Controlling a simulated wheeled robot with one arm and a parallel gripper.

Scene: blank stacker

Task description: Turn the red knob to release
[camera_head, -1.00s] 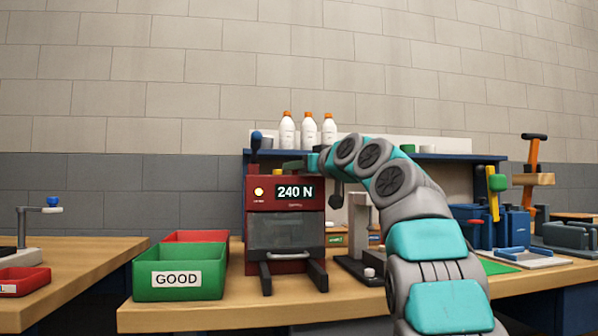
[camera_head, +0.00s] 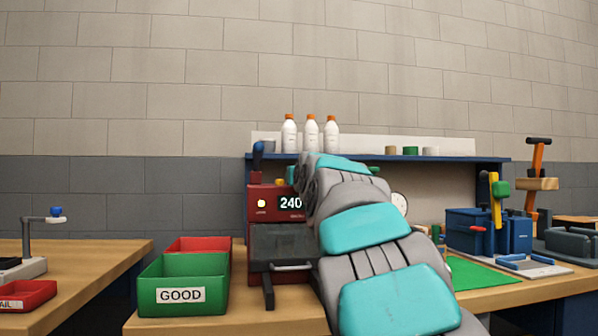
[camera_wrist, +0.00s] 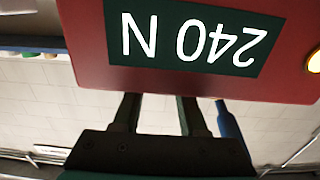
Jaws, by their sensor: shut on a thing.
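The red machine (camera_head: 263,200) stands on the bench with a "240 N" display, partly covered by my arm. In the wrist view its display (camera_wrist: 190,38) is upside down and close. My gripper (camera_wrist: 157,100) reaches to the machine's top edge, its two dark fingers apart. The fingertips are hidden behind that edge, and so is whatever they hold. In the head view my arm hides the gripper. I cannot make out a red knob on the machine in either view.
A dark blue lever (camera_head: 258,147) stands at the machine's top left and shows beside my fingers (camera_wrist: 228,125). The green GOOD bin (camera_head: 180,282) and a red bin (camera_head: 200,243) stand to the left. A shelf with several bottles is behind. A green mat (camera_head: 478,275) lies right.

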